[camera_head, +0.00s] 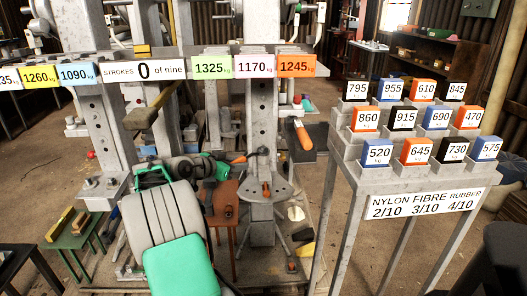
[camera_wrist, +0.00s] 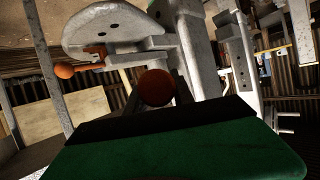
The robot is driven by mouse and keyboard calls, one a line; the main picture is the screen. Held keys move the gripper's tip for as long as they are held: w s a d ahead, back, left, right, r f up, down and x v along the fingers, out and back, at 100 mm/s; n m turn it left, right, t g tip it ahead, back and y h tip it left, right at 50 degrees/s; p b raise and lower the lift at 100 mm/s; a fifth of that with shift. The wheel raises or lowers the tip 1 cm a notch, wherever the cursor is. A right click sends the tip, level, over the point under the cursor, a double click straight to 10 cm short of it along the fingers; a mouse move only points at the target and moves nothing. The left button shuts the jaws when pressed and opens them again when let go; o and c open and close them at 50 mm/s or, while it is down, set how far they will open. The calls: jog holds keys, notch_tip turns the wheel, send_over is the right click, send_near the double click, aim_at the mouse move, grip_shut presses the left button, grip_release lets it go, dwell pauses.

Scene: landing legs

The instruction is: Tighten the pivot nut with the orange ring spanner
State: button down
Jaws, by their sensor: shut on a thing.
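My gripper (camera_head: 220,164) is shut on an orange part that I take to be the handle of the orange ring spanner (camera_head: 239,159). In the wrist view its round orange end (camera_wrist: 157,87) sits between my two dark fingers. In the head view the spanner points right, toward the grey upright post (camera_head: 262,112). A small dark piece (camera_head: 261,151) on the post, perhaps the pivot nut, is at the spanner's far end. I cannot tell whether the ring encloses it. The nut does not show clearly in the wrist view.
A grey rounded plate (camera_head: 278,192) with an orange-ended pin (camera_wrist: 63,70) projects from the post below the spanner. A shelf sign reads "STROKES 0 of nine" (camera_head: 143,71). A stand with numbered blocks (camera_head: 365,177) is at right. A brown stool (camera_head: 222,190) stands below.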

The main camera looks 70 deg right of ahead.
jog(key=shift+w+f, duration=0.2)
jog(key=shift+w, duration=0.05)
dwell(0.6)
jog(key=shift+s+f+n+t+b, duration=0.1)
jog(key=shift+s+n+t+b, duration=0.05)
jog(key=shift+n+t+b, duration=0.15)
jog(key=shift+r+p, duration=0.3)
jog(key=shift+p, duration=0.5)
jog(key=shift+f+b, duration=0.2)
jog(key=shift+b, duration=0.1)
dwell(0.8)
jog(key=shift+r+y+p, duration=0.15)
jog(key=shift+y+p, duration=0.25)
jog(key=shift+p, duration=0.4)
jog(key=shift+f, duration=0.2)
jog(key=shift+b, duration=0.4)
jog(key=shift+r+n+p, duration=0.25)
jog(key=shift+n+p, duration=0.05)
jog(key=shift+p, duration=0.5)
